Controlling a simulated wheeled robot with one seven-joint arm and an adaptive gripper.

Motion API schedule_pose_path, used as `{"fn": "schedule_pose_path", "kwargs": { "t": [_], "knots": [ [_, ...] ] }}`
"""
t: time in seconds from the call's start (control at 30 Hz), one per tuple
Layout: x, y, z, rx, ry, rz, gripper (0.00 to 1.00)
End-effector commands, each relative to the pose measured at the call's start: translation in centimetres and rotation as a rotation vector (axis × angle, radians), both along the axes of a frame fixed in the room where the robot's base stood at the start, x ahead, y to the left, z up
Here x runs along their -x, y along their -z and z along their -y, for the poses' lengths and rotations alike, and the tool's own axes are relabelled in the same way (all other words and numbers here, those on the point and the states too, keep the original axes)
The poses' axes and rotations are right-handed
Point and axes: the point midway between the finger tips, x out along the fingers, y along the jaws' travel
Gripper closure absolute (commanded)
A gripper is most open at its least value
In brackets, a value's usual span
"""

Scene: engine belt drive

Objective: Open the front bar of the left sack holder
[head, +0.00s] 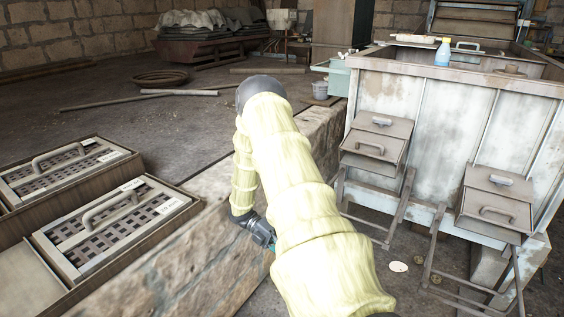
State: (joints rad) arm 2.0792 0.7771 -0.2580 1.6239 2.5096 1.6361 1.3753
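The left sack holder (407,205) is a thin brown metal frame below the left chute of the pale, rusty machine. A thin bar at its lower front runs from near my arm towards the frame's right leg. I cannot tell for sure whether this is the front bar, or whether it is latched.
The left chute (375,150) has a handled flap. A right chute (495,207) has a similar frame below. A pale disc (397,267) lies on the floor. A stone ledge (190,260) and handled grates (115,225) are at left. A spray bottle (443,53) stands on the machine.

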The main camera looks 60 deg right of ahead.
Motion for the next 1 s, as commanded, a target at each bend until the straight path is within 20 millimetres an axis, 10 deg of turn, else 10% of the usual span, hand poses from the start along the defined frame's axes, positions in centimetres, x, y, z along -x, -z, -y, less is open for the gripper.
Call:
{"fn": "schedule_pose_path", "kwargs": {
  "t": [0.53, 0.67, 1.0],
  "knots": [
    [0.47, 0.06, 0.51, 0.003, 0.03, -0.001, 1.0],
    [0.37, 0.05, 0.44, 0.002, 0.028, -0.001, 0.66],
    [0.32, -0.03, 0.36, 0.001, 0.028, -0.001, 0.63]
  ]
}}
